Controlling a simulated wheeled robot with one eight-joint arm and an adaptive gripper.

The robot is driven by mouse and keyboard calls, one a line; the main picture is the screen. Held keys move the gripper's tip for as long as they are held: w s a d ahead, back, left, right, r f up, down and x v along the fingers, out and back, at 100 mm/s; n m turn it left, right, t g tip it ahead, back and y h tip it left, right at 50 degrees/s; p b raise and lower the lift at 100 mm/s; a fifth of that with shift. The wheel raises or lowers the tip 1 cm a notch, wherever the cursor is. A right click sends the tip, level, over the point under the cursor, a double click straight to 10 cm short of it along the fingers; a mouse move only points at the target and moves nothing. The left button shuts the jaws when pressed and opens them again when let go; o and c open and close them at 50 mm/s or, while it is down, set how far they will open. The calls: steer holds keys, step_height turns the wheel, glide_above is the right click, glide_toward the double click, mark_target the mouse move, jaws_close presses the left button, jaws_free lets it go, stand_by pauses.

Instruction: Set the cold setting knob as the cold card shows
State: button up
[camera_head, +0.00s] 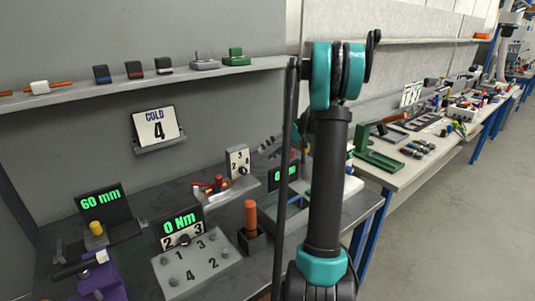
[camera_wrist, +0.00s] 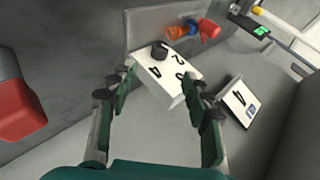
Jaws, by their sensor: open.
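The cold card (camera_head: 157,128) stands in a holder on the back wall and reads COLD 4. It also shows tilted in the wrist view (camera_wrist: 238,103). A white dial block (camera_head: 236,154) with digits and a black knob (camera_head: 243,170) stands on the bench to the right of the card. In the wrist view the dial block (camera_wrist: 168,86) lies ahead, with its black knob (camera_wrist: 158,52) on its face. Where the knob points is too small to tell. My gripper (camera_wrist: 162,80) is open and empty, its fingers spread in front of the block, seemingly apart from the knob.
A 0 Nm display (camera_head: 180,221) with another numbered dial (camera_head: 184,240) and a grey numbered plate (camera_head: 196,264) are in front. An orange-handled tool (camera_head: 250,215) stands upright nearby. A shelf (camera_head: 140,86) with small blocks runs above. Red and orange parts (camera_wrist: 190,29) lie beyond the dial block.

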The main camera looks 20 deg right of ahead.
steer(key=shift+a, duration=0.1)
steer(key=n+t+h, duration=0.2)
steer(key=t+h, duration=0.1)
steer(key=h, duration=0.6)
glide_toward(244, 169)
steer(key=x, duration=1)
steer(key=shift+w, duration=0.1)
steer(key=shift+c, duration=0.2)
jaws_close()
